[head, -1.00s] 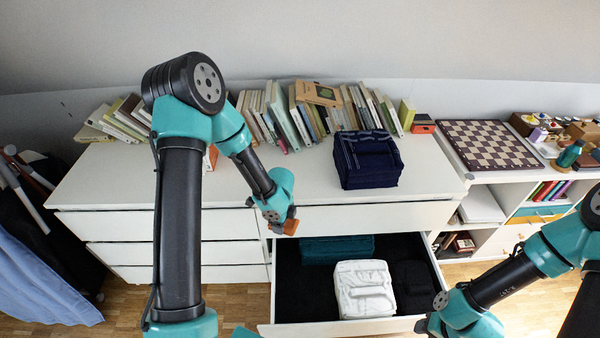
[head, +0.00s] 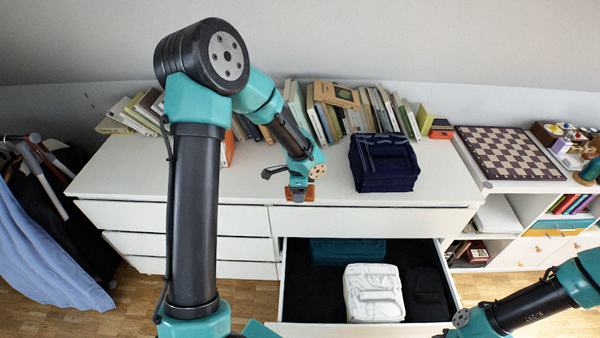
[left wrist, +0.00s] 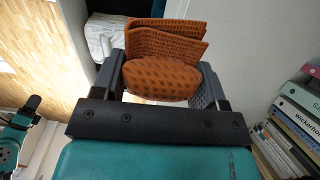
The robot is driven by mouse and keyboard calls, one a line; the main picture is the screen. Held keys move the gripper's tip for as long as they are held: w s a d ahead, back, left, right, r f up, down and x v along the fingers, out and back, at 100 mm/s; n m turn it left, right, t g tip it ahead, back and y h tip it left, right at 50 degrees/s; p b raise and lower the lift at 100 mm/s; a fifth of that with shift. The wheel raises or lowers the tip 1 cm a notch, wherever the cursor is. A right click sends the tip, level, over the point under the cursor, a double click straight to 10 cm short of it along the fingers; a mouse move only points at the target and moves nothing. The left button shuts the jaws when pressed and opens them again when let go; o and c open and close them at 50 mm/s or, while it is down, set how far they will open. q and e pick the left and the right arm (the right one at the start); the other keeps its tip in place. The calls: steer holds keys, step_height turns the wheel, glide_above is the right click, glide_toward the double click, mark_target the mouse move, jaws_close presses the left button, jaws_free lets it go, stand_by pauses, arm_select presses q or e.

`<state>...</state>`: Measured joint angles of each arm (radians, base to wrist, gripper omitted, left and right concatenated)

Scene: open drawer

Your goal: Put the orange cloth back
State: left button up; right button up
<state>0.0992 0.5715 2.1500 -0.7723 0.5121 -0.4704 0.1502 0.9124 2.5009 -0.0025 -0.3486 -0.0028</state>
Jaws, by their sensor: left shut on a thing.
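The orange cloth (left wrist: 165,70) is folded and pinched between the two fingers of my left gripper (left wrist: 160,82) in the left wrist view. In the head view the left gripper (head: 298,190) is above the dresser's front edge, with a small orange part of the cloth (head: 300,194) showing. The open drawer (head: 296,300) lies below and in front of it. It holds a white folded cloth (head: 374,293), a teal one (head: 346,251) at the back and a black one (head: 426,292) at the right.
A dark blue folded cloth (head: 384,163) sits on the dresser top (head: 250,180), right of the left gripper. A row of books (head: 350,113) stands along the back. A chessboard (head: 508,153) lies on the shelf unit at the right. The drawer's front left floor looks bare.

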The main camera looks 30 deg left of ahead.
arm_select(q)
steer(key=w+a, duration=0.2)
steer(key=w, duration=0.2)
steer(key=w+a+f, duration=0.1)
steer(key=w+a, duration=0.2)
steer(key=w, duration=0.1)
steer(key=w+a, duration=0.3)
steer(key=w, duration=0.2)
steer(key=shift+f, duration=0.2)
steer(key=shift+w+a, duration=0.1)
steer(key=shift+w+a+f, duration=0.1)
steer(key=shift+w+a, duration=0.05)
steer(key=shift+w, duration=0.05)
steer(key=shift+f, duration=1.7)
steer(key=shift+f, duration=0.15)
steer(key=o, duration=0.9)
steer(key=shift+o, duration=0.2)
